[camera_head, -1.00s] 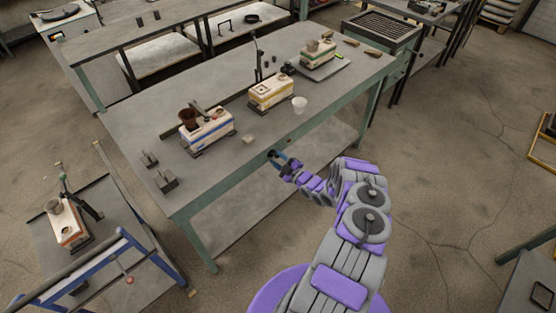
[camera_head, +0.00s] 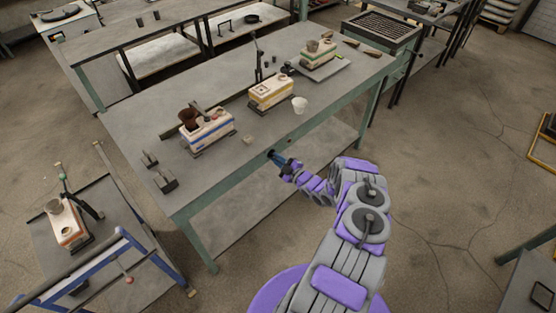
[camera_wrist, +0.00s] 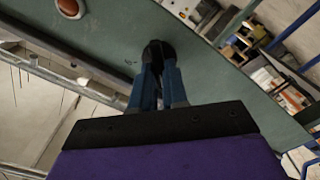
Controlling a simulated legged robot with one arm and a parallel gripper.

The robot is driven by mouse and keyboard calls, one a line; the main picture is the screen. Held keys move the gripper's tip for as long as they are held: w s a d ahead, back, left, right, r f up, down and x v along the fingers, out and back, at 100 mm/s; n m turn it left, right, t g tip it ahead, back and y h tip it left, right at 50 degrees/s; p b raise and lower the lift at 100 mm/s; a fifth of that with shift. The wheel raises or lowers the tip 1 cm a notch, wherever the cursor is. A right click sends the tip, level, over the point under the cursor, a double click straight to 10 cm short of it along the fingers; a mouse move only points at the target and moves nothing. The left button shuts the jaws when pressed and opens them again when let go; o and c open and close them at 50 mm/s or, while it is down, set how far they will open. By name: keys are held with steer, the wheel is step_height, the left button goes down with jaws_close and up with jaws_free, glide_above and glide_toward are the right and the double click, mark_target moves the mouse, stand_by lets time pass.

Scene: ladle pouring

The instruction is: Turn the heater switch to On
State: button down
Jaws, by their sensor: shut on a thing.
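The heater switch (camera_wrist: 156,46) appears as a dark knob on the green front rail of the workbench (camera_wrist: 205,62) in the wrist view. My gripper (camera_wrist: 159,66) has its blue fingers closed around the knob, and their tips partly hide it. In the head view, my gripper (camera_head: 273,155) is at the bench's front rail, and the knob is too small there to make out. The On and Off marks cannot be read.
On the bench top stand a blue-striped box (camera_head: 207,132) with a brown pot (camera_head: 188,117), a yellow-striped box (camera_head: 271,92), a white cup (camera_head: 299,105) and a green-striped box (camera_head: 319,54). A round orange-red part (camera_wrist: 69,8) sits on the rail.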

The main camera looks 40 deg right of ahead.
steer(key=shift+a+f+m, duration=0.1)
steer(key=shift+m, duration=0.2)
steer(key=shift+d+m+b, duration=0.2)
steer(key=shift+m+b, duration=0.45)
steer(key=shift+m, duration=2.2)
steer(key=shift+d+m+b, duration=0.15)
steer(key=shift+m+b, duration=0.5)
steer(key=shift+m, duration=2.25)
steer(key=shift+d+m+b, duration=0.2)
steer(key=shift+m+b, duration=0.45)
steer(key=shift+m, duration=2.2)
steer(key=c, duration=1.1)
jaws_free()
steer(key=shift+d, duration=0.15)
steer(key=shift+c, duration=0.2)
